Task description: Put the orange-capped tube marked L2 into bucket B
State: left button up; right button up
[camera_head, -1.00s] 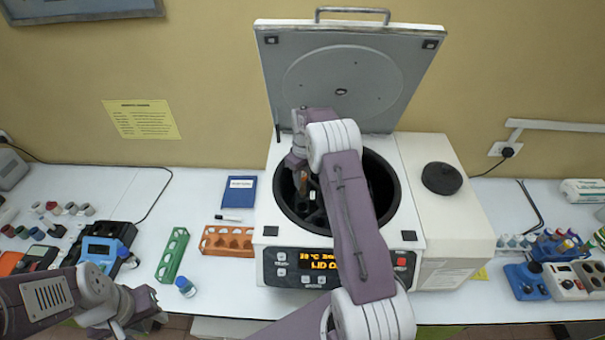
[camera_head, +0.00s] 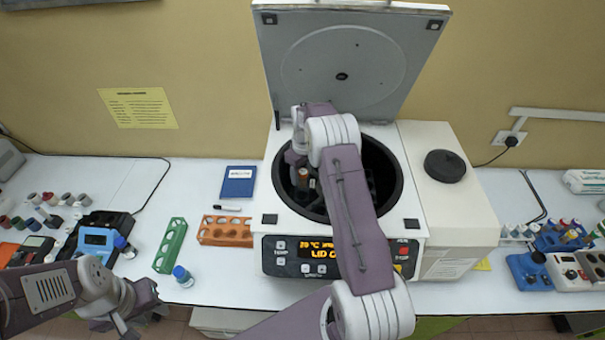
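The open centrifuge (camera_head: 408,222) stands in the middle with its lid raised. My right arm reaches over its dark bowl. My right gripper (camera_head: 296,166) points down inside the left part of the bowl. A small orange-brown capped tube (camera_head: 303,174) shows right at its fingertips; its marking is not readable. The arm hides much of the bowl, and the bucket letters cannot be read. I cannot tell whether the fingers grip the tube or are apart beside it. My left gripper (camera_head: 128,316) hangs at the lower left, away from the centrifuge, with its fingers unclear.
An orange rack (camera_head: 226,231) and a green rack (camera_head: 170,245) lie left of the centrifuge, with a blue-capped vial (camera_head: 182,275) nearby. A blue book (camera_head: 238,183) lies behind them. The raised lid (camera_head: 345,85) stands behind the bowl. Blue instruments and tubes fill the right end.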

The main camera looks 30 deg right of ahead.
jog(key=r+b, duration=0.1)
jog(key=r, duration=0.5)
jog(key=r+b, duration=0.1)
jog(key=r, duration=0.2)
jog(key=shift+s+b, duration=0.25)
jog(key=shift+b, duration=0.1)
